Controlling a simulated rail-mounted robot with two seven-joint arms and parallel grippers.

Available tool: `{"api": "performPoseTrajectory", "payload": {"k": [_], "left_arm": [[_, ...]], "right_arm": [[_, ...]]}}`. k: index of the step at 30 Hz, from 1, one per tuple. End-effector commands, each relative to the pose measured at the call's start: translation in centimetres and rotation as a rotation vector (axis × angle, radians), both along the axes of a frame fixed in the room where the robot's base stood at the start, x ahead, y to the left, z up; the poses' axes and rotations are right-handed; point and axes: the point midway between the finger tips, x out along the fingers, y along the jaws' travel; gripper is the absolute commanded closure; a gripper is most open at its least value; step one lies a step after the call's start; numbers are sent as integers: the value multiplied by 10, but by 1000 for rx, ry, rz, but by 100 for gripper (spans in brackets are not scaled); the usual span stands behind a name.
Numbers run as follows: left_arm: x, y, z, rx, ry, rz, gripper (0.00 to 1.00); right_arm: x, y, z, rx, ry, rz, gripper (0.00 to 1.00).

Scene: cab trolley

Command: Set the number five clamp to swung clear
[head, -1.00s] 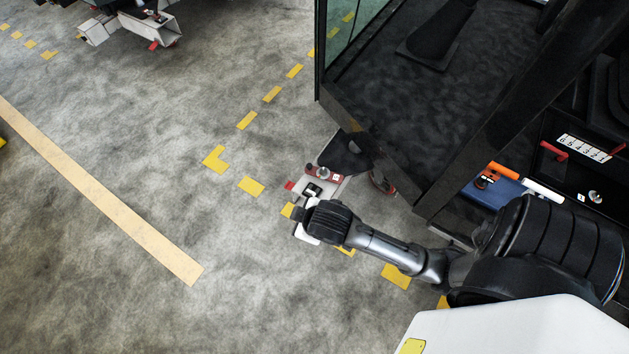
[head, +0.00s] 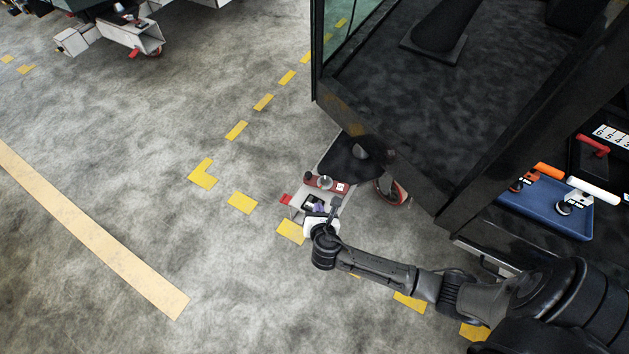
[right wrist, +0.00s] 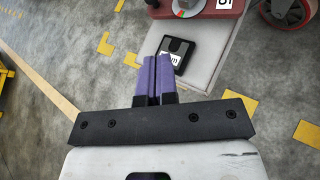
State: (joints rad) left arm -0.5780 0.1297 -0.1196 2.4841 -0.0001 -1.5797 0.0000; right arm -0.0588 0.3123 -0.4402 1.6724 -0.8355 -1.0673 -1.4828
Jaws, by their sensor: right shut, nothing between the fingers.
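The number five clamp (head: 326,184) is a red bar with a round grey knob and a white label. It lies across a pale bracket at the cab's lower corner. In the right wrist view the clamp (right wrist: 195,7) shows at the top edge, its label partly cut off. My right gripper (head: 319,206) is just in front of the clamp, over the bracket's near end. In the wrist view its purple fingers (right wrist: 155,62) are shut and empty, left of a black block on the bracket (right wrist: 208,62) and apart from the clamp. My left gripper is out of view.
The dark cab (head: 400,130) rises behind the bracket, with a red-rimmed wheel (head: 394,192) beside it. A blue tray (head: 560,212) with small items is at the right. Open concrete floor with yellow marks lies left. Another trolley (head: 135,37) stands at upper left.

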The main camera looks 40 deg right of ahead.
Motion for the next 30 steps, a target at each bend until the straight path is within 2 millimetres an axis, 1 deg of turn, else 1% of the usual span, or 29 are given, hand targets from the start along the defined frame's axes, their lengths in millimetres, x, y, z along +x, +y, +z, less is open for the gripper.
{"api": "performPoseTrajectory", "payload": {"k": [3,6,11,17,24,28,30], "left_arm": [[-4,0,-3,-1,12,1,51],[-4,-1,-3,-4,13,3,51],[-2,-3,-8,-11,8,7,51],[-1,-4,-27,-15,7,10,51],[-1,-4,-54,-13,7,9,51],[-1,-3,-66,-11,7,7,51],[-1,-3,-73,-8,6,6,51]], "right_arm": [[2,3,1,-100,63,83,100],[3,3,1,-155,98,118,100],[8,0,-4,-191,122,138,100],[31,-15,-21,-193,122,137,100],[65,-37,-41,-189,121,136,100],[81,-48,-50,-190,123,136,100],[89,-53,-50,-190,120,137,100]]}}
